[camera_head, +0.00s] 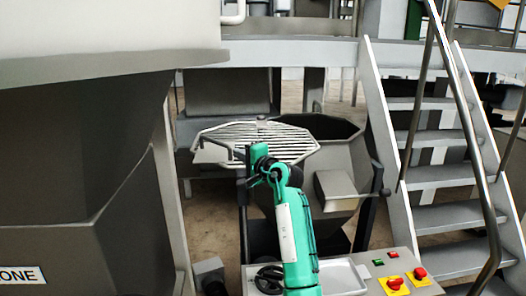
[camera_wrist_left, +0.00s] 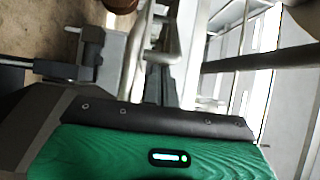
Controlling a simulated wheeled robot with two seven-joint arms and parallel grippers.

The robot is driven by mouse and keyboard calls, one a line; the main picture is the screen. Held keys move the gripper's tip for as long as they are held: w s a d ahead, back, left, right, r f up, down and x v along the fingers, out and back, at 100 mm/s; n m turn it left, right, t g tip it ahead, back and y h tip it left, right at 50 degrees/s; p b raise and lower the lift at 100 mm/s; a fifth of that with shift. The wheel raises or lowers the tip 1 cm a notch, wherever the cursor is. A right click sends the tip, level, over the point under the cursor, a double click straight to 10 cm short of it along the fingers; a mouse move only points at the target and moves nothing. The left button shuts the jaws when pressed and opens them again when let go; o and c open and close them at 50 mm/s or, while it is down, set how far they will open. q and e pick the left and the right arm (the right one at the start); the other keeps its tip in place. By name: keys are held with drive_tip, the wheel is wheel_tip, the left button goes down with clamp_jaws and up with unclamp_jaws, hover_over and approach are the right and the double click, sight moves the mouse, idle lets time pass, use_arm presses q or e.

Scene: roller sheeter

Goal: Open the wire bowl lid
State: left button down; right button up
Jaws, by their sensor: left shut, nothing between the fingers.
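The wire bowl lid (camera_head: 285,141), a pale slatted grille, lies over the left and near part of the bowl in the head view. Its left side reaches out past the bowl. The dark inside of the grey bowl (camera_head: 345,165) shows at the back right of the lid. My left gripper (camera_head: 250,157) is at the lid's near edge, at the end of my green arm. It is shut and empty; its fingertips are mostly hidden, and I cannot tell if they touch the lid. The left wrist view shows blurred grey metal parts (camera_wrist_left: 165,70) close by. My right gripper is out of view.
A control panel (camera_head: 405,278) with red and green buttons and a black handwheel (camera_head: 271,279) stand in front. Metal stairs with a handrail (camera_head: 425,140) rise at the right. A large grey machine (camera_head: 75,150) blocks the left.

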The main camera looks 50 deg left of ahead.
sight(220, 161)
use_arm(q)
drive_tip(key=s+a, duration=0.3)
drive_tip(key=s+a+p, duration=0.1)
drive_tip(key=shift+s+a+r, duration=0.15)
drive_tip(key=shift+s+r, duration=0.1)
drive_tip(key=shift+s+a+f, duration=0.1)
drive_tip(key=shift+s+a, duration=0.1)
drive_tip(key=shift+a, duration=0.05)
drive_tip(key=shift+d, duration=0.1)
drive_tip(key=shift+d+f, duration=0.1)
drive_tip(key=shift+d, duration=0.1)
drive_tip(key=w+d+b, duration=0.1)
drive_tip(key=d+b, duration=0.4)
drive_tip(key=d, duration=0.8)
drive_tip(key=shift+w+d, duration=0.15)
